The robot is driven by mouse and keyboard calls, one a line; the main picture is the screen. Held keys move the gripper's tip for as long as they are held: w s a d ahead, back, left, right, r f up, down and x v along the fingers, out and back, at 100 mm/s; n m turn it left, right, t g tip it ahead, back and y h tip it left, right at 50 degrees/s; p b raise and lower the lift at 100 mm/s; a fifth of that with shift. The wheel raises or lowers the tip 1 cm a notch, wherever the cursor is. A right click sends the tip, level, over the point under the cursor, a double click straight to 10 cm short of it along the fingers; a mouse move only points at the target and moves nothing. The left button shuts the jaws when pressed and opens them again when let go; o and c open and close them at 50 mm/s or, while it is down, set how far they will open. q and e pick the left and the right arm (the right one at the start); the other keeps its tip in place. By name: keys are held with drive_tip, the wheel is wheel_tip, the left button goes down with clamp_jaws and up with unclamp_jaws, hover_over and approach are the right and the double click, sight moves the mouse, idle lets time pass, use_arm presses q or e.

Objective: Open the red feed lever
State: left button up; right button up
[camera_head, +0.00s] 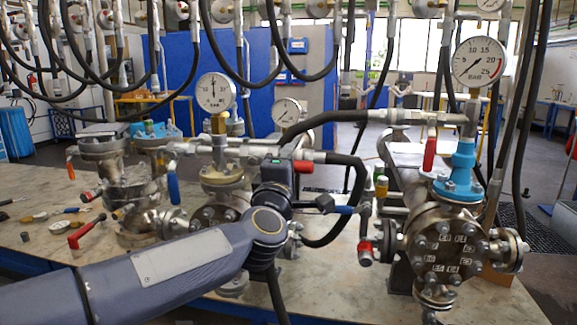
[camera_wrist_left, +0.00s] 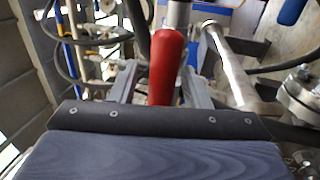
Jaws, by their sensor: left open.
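A red lever handle (camera_head: 303,167) shows at the middle of the head view, beside the front of my left gripper (camera_head: 284,170). In the left wrist view a red handle (camera_wrist_left: 167,65) stands straight ahead, between the grey fingers of my left gripper (camera_wrist_left: 164,85). The jaws are open; I cannot tell whether either finger touches the handle. The lower end of the handle is hidden behind the dark gripper body. My left arm crosses the lower left of the head view. My right gripper is in neither view.
Another red lever (camera_head: 430,150) hangs on the right vessel (camera_head: 441,245), below a pressure gauge (camera_head: 480,61). A blue lever (camera_head: 173,187) is at the left. Black hoses and a steel pipe (camera_wrist_left: 228,65) run close to the gripper. Loose tools lie on the table's left.

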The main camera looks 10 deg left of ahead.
use_arm(q)
drive_tip(key=s+f, duration=0.1)
drive_tip(key=s, duration=0.6)
drive_tip(key=shift+s+a+f, duration=0.15)
drive_tip(key=shift+s+f, duration=0.15)
drive_tip(key=shift+s, duration=0.05)
drive_tip(key=s+a+f+m+g+h, duration=0.1)
drive_tip(key=s+a+f+m+g, duration=0.3)
drive_tip(key=s+f, duration=0.55)
drive_tip(key=s+a+f+m+g+h, duration=0.1)
drive_tip(key=s+a+f+m+g, duration=0.1)
drive_tip(key=s+f+m+g, duration=0.65)
drive_tip(key=s+a+f+m+g+h, duration=0.1)
drive_tip(key=s+a+f+m+g, duration=0.2)
drive_tip(key=s+f, duration=0.85)
wheel_tip(320, 180, up, 16)
drive_tip(key=w+p, duration=0.2)
drive_tip(key=p, duration=1.4)
drive_tip(key=shift+f+m+t, duration=0.25)
drive_tip(key=shift+m+t, duration=0.1)
drive_tip(key=shift+t, duration=0.1)
